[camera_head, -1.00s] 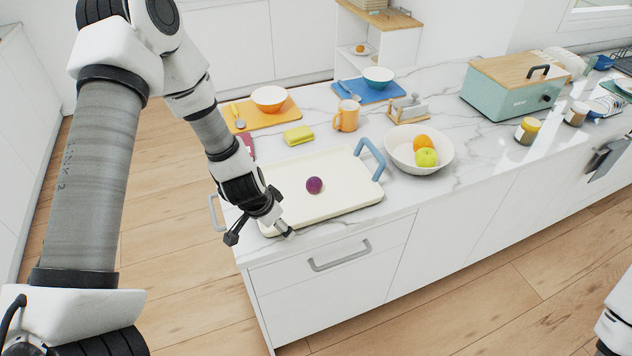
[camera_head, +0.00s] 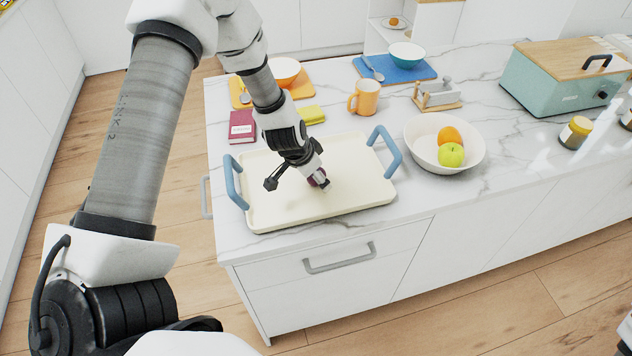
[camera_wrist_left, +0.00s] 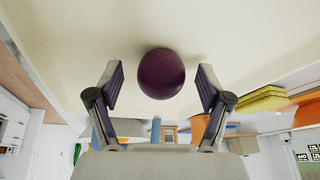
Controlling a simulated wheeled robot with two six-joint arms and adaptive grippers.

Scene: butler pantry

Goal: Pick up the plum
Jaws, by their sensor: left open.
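The plum (camera_head: 316,178) is a dark purple ball on the cream tray (camera_head: 270,207), which has blue handles. My left gripper (camera_head: 321,181) is low over the tray at the plum and partly hides it in the head view. In the left wrist view the plum (camera_wrist_left: 161,74) lies centred just ahead of the open fingers (camera_wrist_left: 160,86), with a gap on each side. It rests on the tray and is not held.
A white bowl (camera_head: 418,152) with an orange and a green-yellow fruit stands right of the tray. An orange mug (camera_head: 365,98), a yellow sponge (camera_head: 311,115) and a dark red book (camera_head: 242,127) lie behind the tray.

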